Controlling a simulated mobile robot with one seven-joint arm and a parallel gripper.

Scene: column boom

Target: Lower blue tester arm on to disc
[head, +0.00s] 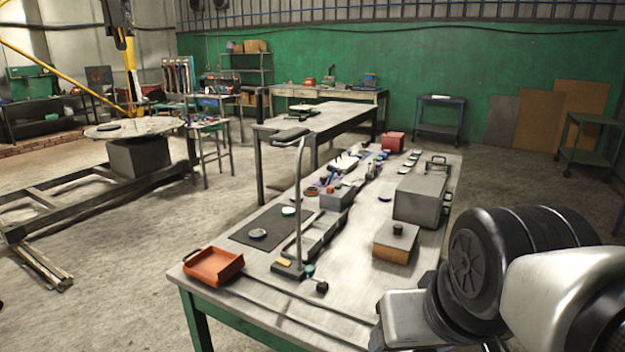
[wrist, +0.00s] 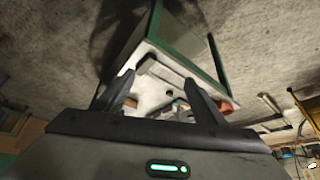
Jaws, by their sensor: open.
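A green-legged workbench (head: 345,290) fills the middle of the head view. Small blue-purple parts (head: 382,155) show farther back among the bench items; I cannot tell whether one is the blue tester arm. My gripper (wrist: 159,78) is open in the wrist view, its two dark fingers apart with nothing held. The bench (wrist: 222,68) shows beyond the fingers, tilted, with small blurred items on it. In the head view my arm fills the lower right and the gripper is hidden.
A tall grey lamp-like stand (head: 300,205) rises from the bench front, near an orange tray (head: 213,265). A grey box (head: 420,200) and a wooden box with a black knob (head: 397,245) stand at the bench's right.

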